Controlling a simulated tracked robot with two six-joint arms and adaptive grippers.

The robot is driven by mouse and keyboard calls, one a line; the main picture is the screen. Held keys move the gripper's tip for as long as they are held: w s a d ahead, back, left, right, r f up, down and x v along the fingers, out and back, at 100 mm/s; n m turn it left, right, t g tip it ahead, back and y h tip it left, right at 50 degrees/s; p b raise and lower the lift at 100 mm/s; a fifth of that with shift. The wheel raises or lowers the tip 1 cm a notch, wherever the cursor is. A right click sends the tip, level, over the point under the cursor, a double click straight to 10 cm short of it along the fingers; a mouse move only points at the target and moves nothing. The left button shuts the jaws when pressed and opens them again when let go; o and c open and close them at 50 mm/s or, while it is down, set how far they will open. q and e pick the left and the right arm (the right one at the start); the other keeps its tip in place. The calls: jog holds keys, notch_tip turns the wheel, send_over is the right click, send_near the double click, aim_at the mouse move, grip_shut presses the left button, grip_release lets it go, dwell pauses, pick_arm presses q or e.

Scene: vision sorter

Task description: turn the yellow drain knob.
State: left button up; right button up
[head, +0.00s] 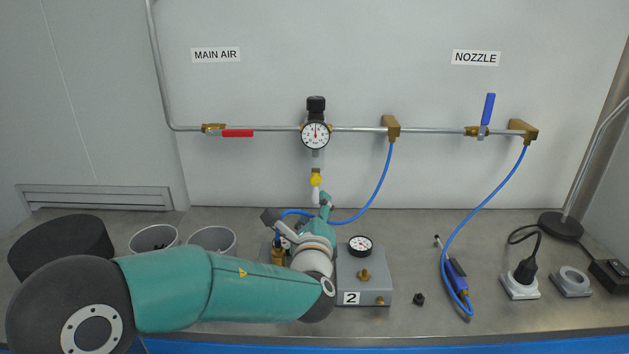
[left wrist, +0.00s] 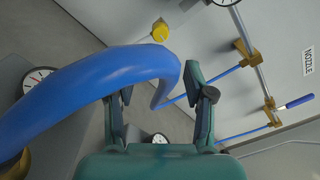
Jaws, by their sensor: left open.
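The yellow drain knob (head: 316,180) sits below the round pressure gauge (head: 315,136) on the wall pipe, with a pale cup under it. It also shows in the left wrist view (left wrist: 160,32), beyond my fingertips and apart from them. My left gripper (head: 323,204) is just below the knob in the head view, partly hidden by its own wrist. In the left wrist view my left gripper (left wrist: 158,84) is open, its fingers spread. A thick blue hose (left wrist: 120,72) crosses in front of the fingers; I cannot tell whether it touches them. My right gripper is not in view.
A grey block marked 2 (head: 376,283) with a gauge stands beside my wrist. The blue hose (head: 379,186) hangs from the pipe toward my gripper. A red-handled valve (head: 237,133) is left; a blue-handled valve (head: 488,110) is right.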

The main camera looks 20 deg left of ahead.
aim_at(315, 182)
pick_arm(q)
jog(key=p+x, duration=0.2)
jog(key=x, duration=0.9)
jog(key=shift+a, duration=0.1)
jog(key=shift+c, duration=0.3)
jog(key=shift+f, duration=0.1)
grip_shut()
